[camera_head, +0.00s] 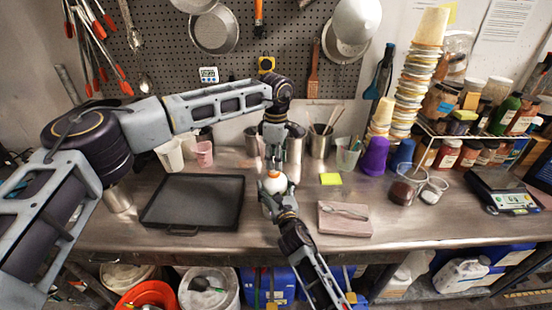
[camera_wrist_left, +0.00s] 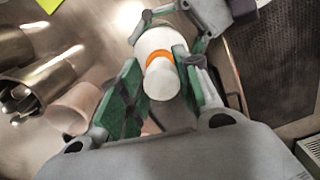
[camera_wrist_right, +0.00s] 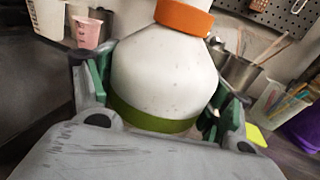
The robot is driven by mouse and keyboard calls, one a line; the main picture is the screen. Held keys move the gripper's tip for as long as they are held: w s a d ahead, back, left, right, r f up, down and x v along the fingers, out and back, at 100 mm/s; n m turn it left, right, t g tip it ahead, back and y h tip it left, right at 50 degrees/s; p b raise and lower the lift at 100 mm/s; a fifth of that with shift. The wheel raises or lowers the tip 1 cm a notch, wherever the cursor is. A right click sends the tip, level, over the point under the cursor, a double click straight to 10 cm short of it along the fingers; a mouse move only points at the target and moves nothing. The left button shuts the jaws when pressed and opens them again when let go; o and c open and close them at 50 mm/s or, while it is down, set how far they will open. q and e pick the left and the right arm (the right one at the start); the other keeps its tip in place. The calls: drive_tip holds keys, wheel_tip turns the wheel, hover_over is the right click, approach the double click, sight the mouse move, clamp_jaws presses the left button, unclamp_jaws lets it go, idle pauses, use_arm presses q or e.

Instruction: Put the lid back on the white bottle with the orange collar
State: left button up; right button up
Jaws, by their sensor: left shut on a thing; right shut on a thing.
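The white bottle (camera_head: 272,187) with the orange collar (camera_head: 274,174) stands near the middle of the steel table. In the right wrist view its white body (camera_wrist_right: 165,70) rises between the fingers, with a green band low down and the collar (camera_wrist_right: 184,17) at the top. My right gripper (camera_head: 276,196) is shut on the bottle. My left gripper (camera_head: 274,160) points down from above, shut on the white lid (camera_wrist_left: 162,82). In the left wrist view the lid lines up with the collar (camera_wrist_left: 160,57). I cannot tell whether it is seated.
A black tray (camera_head: 194,226) lies to the left and a pink block with a spoon (camera_head: 345,222) to the right. White and pink cups (camera_head: 203,153) and metal containers (camera_head: 321,141) stand behind. A yellow note (camera_head: 330,179) lies right of the bottle.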

use_arm(q)
drive_tip(key=shift+f, duration=0.5)
use_arm(e)
drive_tip(key=c, duration=0.5)
use_arm(q)
drive_tip(key=m, duration=0.5)
drive_tip(key=shift+s+a, duration=0.1)
use_arm(e)
drive_tip(key=shift+c, duration=0.2)
use_arm(q)
drive_tip(key=m, duration=0.6)
drive_tip(key=shift+s+a, duration=0.1)
drive_tip(key=m, duration=0.6)
drive_tip(key=shift+a, duration=0.2)
drive_tip(key=m, duration=0.7)
drive_tip(key=shift+a, duration=0.15)
drive_tip(key=o, duration=0.7)
drive_tip(key=shift+c, duration=0.2)
